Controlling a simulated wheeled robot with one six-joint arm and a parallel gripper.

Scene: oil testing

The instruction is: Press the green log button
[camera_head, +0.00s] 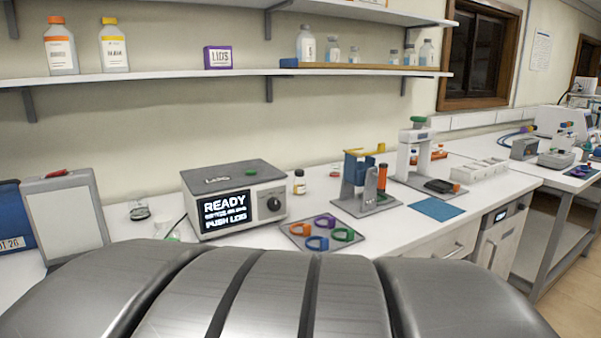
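A grey instrument box (217,185) stands on the white bench, left of the middle. Its dark screen (225,213) shows "READY", a smaller line I cannot read clearly, and "PUSH LOG". A dark round knob (273,204) is on its front, right of the screen. A small green button (251,172) sits on the box's top, near the right side, with nothing on or over it. My gripper is not in view.
A pad with coloured rings (322,233) lies right of the box. A small bottle (299,182) stands close to the box's right side. A tablet-like panel (65,214) stands at left. A shelf (170,75) runs above. The bench (285,210) directly before the box is narrow.

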